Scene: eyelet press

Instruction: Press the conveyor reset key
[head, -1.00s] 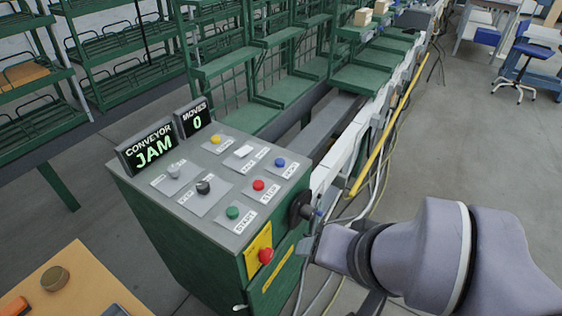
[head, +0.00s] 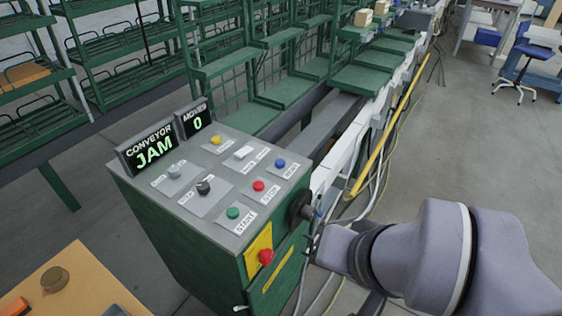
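The control panel (head: 235,215) is the sloped grey top of a green cabinet. It carries a green key (head: 233,213) marked START, a red key (head: 258,186) marked STOP and a blue key (head: 280,164) whose label is too small to read surely. A yellow key (head: 216,140), a white key (head: 243,153) and grey and black knobs (head: 203,188) sit to the left. I cannot tell surely which key is the conveyor reset. The display (head: 153,148) reads CONVEYOR JAM. My gripper (head: 313,242) is beside the cabinet's right side, apart from the keys; its fingers are barely visible.
A second display (head: 195,119) reads MOVES 0. An orange-topped table (head: 85,285) is at lower left. Cables hang right of the cabinet.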

